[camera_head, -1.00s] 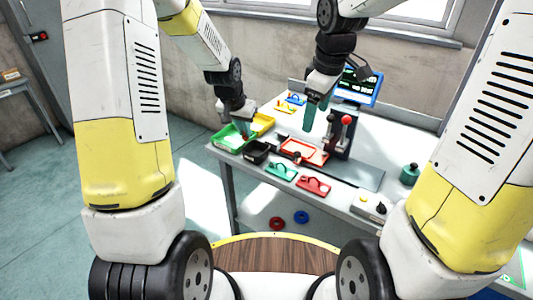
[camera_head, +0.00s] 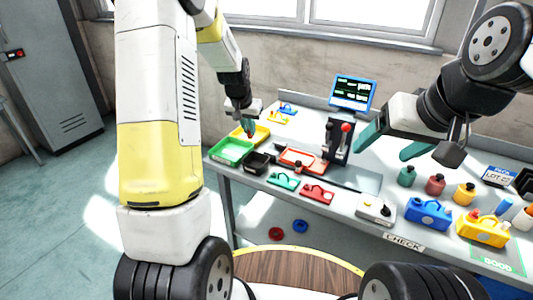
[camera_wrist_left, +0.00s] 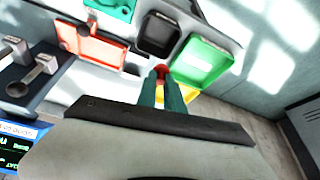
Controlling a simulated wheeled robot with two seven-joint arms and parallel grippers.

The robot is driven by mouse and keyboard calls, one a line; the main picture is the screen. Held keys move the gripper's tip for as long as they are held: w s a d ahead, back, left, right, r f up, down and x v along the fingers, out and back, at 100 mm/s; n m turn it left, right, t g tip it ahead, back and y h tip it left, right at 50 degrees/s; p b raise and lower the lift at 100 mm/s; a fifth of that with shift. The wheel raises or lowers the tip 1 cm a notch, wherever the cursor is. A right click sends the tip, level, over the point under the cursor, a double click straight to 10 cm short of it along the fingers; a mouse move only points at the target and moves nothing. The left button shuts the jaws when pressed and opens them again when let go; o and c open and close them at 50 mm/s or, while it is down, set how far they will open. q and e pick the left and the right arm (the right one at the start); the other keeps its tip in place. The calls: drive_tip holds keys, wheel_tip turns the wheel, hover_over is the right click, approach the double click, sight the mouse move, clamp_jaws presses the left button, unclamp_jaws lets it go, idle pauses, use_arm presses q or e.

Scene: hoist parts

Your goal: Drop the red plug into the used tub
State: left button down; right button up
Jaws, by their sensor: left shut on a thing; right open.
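My left gripper (camera_head: 249,127) is shut on the small red plug (camera_head: 251,135), whose tip shows below the teal fingers. In the left wrist view the plug (camera_wrist_left: 161,70) shows at the fingertips, beside the near edge of the green tub (camera_wrist_left: 205,62). In the head view the plug is in front of the yellow tub (camera_head: 263,132), near the green tub (camera_head: 232,150). A black tub (camera_head: 255,162) stands to the right of the green one. No label shows which is the used tub. My right gripper (camera_head: 392,143) is open and empty over the bench's right half.
A red-orange tray (camera_head: 302,151) and a dark stand with a red knob (camera_head: 346,128) are to the right of the tubs. Green (camera_head: 284,181) and red (camera_head: 317,193) handled parts lie in front. Bottles and blue and yellow cases (camera_head: 428,214) fill the right side.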

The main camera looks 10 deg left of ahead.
sight(249, 137)
use_arm(q)
drive_tip(key=shift+f, duration=2.55)
drive_tip(key=c, duration=1.4)
unclamp_jaws()
drive_tip(key=v, duration=0.7)
drive_tip(key=shift+s+r, duration=0.2)
drive_tip(key=shift+r, duration=0.15)
